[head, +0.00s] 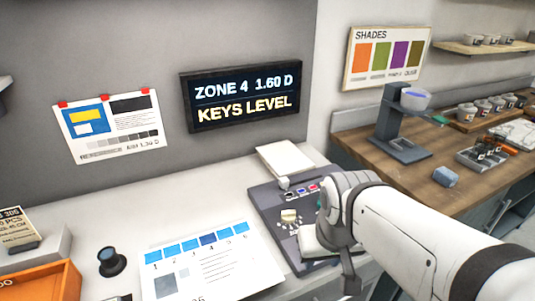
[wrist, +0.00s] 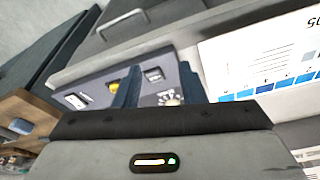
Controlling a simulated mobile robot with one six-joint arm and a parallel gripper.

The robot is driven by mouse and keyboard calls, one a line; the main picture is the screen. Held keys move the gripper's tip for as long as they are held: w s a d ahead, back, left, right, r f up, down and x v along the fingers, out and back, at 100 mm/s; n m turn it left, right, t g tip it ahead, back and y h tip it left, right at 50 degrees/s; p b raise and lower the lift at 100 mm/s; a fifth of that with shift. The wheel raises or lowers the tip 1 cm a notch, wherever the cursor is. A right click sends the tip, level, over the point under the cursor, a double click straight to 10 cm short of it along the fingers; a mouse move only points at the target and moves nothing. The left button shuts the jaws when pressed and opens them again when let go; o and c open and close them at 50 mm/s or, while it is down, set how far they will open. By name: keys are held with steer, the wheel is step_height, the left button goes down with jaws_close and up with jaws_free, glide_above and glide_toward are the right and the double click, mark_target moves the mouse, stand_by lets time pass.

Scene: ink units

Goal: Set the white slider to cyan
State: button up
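The dark grey ink unit (head: 272,212) lies on the counter, partly covered by my arm in the head view. It has a row of small coloured parts (head: 302,191), blue and red among them, and a cream knob (head: 289,215) with pale marks around it. I cannot tell for sure which part is the white slider. The wrist view shows a grey panel with small white-marked windows (wrist: 75,101), a yellow part (wrist: 113,86) and a pale dial-like knob (wrist: 168,99). My gripper (wrist: 158,70) is open over this panel, its two blue-grey fingers apart with nothing held between them.
A sheet with numbered blue swatches (head: 208,265) lies left of the unit. A dark round knob-like object (head: 111,262) and an orange tray (head: 42,284) are farther left. A wall display (head: 243,95) reads "ZONE 4 1.60 D, KEYS LEVEL". A wooden bench (head: 440,170) stands at right.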

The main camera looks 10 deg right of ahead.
steer(key=shift+o, duration=0.7)
steer(key=shift+w, duration=0.25)
steer(key=shift+o, duration=0.2)
steer(key=w+a+r, duration=0.1)
steer(key=w+r, duration=0.1)
steer(key=w, duration=0.5)
steer(key=shift+n, duration=0.4)
steer(key=n+t+y, duration=0.1)
steer(key=n, duration=0.2)
glide_toward(284, 179)
step_height(284, 179, down, 2)
steer(key=shift+t, duration=0.3)
steer(key=p+x, duration=0.1)
steer(key=x, duration=0.6)
steer(key=shift+w, duration=0.2)
steer(key=shift+c, duration=0.5)
jaws_close()
